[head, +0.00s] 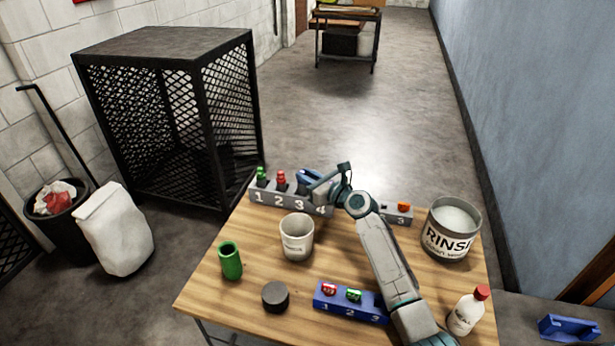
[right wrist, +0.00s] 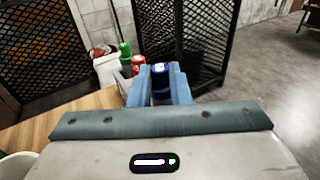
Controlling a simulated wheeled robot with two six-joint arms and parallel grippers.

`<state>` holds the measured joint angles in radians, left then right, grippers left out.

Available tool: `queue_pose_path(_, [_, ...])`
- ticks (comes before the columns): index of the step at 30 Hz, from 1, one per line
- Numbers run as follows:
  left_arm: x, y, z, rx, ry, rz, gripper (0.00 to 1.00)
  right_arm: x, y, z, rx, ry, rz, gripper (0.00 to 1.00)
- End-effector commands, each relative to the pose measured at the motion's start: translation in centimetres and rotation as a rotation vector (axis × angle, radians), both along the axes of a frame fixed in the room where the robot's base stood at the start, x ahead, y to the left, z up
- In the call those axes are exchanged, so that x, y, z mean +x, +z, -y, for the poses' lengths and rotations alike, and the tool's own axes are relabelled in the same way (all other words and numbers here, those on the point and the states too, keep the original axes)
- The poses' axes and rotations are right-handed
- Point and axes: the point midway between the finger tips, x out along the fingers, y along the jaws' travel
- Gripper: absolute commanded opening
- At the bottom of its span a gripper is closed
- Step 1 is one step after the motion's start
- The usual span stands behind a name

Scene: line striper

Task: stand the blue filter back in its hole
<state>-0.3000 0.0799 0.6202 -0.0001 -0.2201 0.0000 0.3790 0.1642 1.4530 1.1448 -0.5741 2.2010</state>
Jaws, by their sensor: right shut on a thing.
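The blue filter (right wrist: 161,82) shows in the right wrist view between the two blue fingers of my right gripper (right wrist: 158,90), which is shut on it. In the head view my right gripper (head: 310,180) is over the right part of the grey numbered rack (head: 262,197) at the table's back. A green filter (head: 262,174) stands at number 1 and a red filter (head: 281,180) at number 2. The gripper covers the holes near 3 and 4, so I cannot tell whether the blue filter's lower end is in a hole. My left gripper is not in view.
A white cup (head: 297,240), green tube (head: 230,262), black puck (head: 275,296) and blue rack (head: 340,303) stand in front. The rinse tin (head: 451,232) and red-capped bottle (head: 468,312) are on the right. A black mesh cage (head: 165,125) stands behind the table.

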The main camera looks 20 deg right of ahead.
Motion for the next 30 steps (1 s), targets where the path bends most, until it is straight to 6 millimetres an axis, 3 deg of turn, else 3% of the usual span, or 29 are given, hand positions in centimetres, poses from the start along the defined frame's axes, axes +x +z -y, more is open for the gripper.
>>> queue_pose_path(30, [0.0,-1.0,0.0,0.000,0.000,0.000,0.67,-0.1,-2.2,-0.1,0.002,0.001,-0.007,0.00])
